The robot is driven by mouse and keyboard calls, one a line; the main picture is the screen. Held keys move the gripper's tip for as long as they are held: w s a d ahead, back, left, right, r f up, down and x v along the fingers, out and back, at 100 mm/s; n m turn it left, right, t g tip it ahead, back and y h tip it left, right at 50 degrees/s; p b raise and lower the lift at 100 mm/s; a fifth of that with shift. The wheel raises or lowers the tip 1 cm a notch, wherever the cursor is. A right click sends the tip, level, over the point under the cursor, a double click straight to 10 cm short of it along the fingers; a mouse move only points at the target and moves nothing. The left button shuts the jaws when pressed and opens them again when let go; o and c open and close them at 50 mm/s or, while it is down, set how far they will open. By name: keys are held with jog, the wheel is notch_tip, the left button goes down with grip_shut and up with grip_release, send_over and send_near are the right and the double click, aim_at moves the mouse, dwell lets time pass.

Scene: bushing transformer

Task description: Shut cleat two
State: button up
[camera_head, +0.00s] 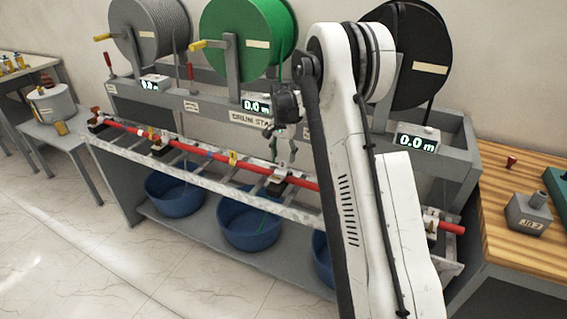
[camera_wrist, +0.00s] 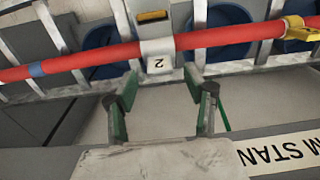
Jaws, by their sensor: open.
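Cleat two (camera_wrist: 158,58) is a pale block marked "2", seen upside down in the wrist view, set at the red bar (camera_wrist: 95,58). A yellow piece (camera_wrist: 152,16) shows on its far side. In the head view a pale cleat, likely the same one (camera_head: 279,179), sits on the bar below my gripper (camera_head: 281,148). My gripper's fingers (camera_wrist: 164,84) are apart and empty. Their tips point at the cleat from the near side, one toward each side of it. I cannot tell whether they touch it, or how far open the cleat stands.
Grey, green (camera_head: 250,40) and black drums stand behind the bar. Green line hangs by my gripper. A slatted rack and blue tubs (camera_head: 172,190) lie below. A yellow part (camera_wrist: 300,30) sits on the bar at the wrist view's right. A wooden bench (camera_head: 515,235) is at right.

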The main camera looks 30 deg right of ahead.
aim_at(283, 161)
jog(key=shift+f, duration=1.9)
jog(key=shift+c, duration=0.2)
grip_shut()
